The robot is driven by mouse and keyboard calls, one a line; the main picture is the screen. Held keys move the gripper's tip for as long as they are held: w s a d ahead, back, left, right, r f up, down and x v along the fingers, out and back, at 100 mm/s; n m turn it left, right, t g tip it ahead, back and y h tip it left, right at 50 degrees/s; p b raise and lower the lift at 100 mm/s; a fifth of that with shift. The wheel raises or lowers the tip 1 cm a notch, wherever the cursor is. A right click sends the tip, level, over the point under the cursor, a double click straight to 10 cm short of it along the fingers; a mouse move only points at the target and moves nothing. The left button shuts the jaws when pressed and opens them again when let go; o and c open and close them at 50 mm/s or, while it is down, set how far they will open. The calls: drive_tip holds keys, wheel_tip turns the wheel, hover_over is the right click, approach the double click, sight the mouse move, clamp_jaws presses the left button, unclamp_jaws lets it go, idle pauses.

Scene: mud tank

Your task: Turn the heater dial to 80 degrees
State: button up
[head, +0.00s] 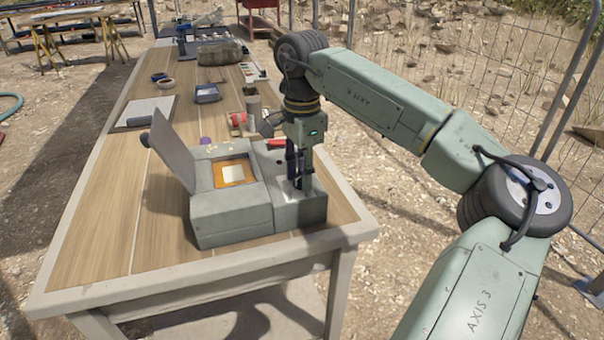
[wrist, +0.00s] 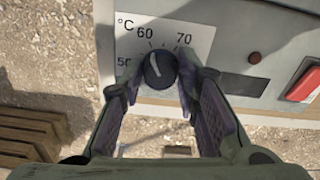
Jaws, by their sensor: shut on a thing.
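The heater (head: 230,215) is a grey box near the table's front end, its lid (head: 170,150) raised at the left. My gripper (head: 299,180) points down at the heater's right part. In the wrist view the black round dial (wrist: 160,70) sits on a white scale plate (wrist: 128,45) reading °C, 50, 60 and 70. The dial's white line points up and slightly left, close to the 60. My gripper (wrist: 163,76) is shut on the dial, with one finger on each side. The scale past 70 is hidden behind the right finger. In the head view the dial is hidden.
A red switch (wrist: 304,84) and a small dark red lamp (wrist: 255,58) are right of the dial. The table's left front (head: 110,220) is clear.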

drive_tip(key=m, duration=0.5)
drive_tip(key=shift+m+b, duration=0.3)
drive_tip(key=shift+b, duration=0.1)
drive_tip(key=m+b, duration=0.1)
drive_tip(key=m, duration=0.5)
drive_tip(key=m+b, duration=0.1)
drive_tip(key=m, duration=0.5)
drive_tip(key=shift+m, duration=0.4)
drive_tip(key=m, duration=0.5)
drive_tip(key=shift+m+b, duration=0.3)
drive_tip(key=shift+b, duration=0.1)
drive_tip(key=o, duration=1.2)
wheel_tip(320, 180, up, 12)
